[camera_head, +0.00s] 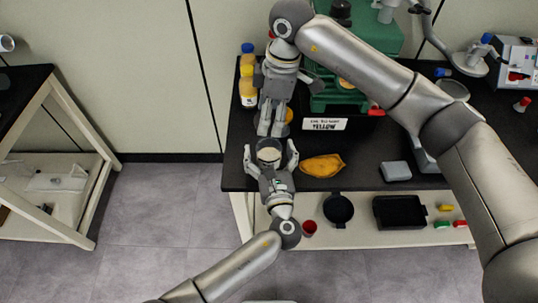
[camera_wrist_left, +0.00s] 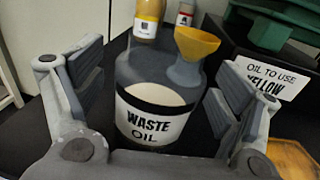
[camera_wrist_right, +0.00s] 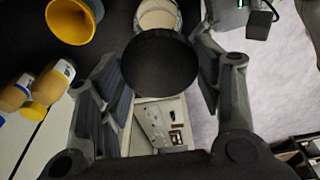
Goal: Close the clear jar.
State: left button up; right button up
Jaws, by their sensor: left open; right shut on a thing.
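My right gripper (camera_wrist_right: 160,85) is shut on a round black lid (camera_wrist_right: 158,62), seen broadside between its pads. Past the lid, at the top edge, a pale round rim looks like the clear jar (camera_wrist_right: 158,15); it is partly cut off, and I cannot tell how far it is from the lid. In the head view the right gripper (camera_head: 271,130) hangs at the table's left end, just beyond my left gripper (camera_head: 270,152). The left gripper is open, with its fingers spread in the left wrist view (camera_wrist_left: 150,100).
Oil bottles (camera_head: 247,70), a labelled sign (camera_head: 324,124), a green machine (camera_head: 375,35) and an orange-brown dish (camera_head: 322,166) are nearby. The black table's (camera_head: 360,150) front edge is close.

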pick_arm(q)
jog(key=shift+w, duration=0.1)
jog(key=shift+c, duration=0.5)
jog(key=c, duration=1.5)
pick_arm(e)
send_over(268, 143)
jog(key=shift+d+f, duration=0.15)
jog(key=shift+f, duration=1.1)
jog(key=shift+d+f, duration=0.15)
jog(key=shift+f, duration=1.05)
jog(key=shift+f, duration=0.15)
jog(key=shift+f, duration=0.75)
jog(key=shift+f, duration=0.6)
pick_arm(q)
grip_shut()
pick_arm(e)
jog(key=shift+m, duration=1.7)
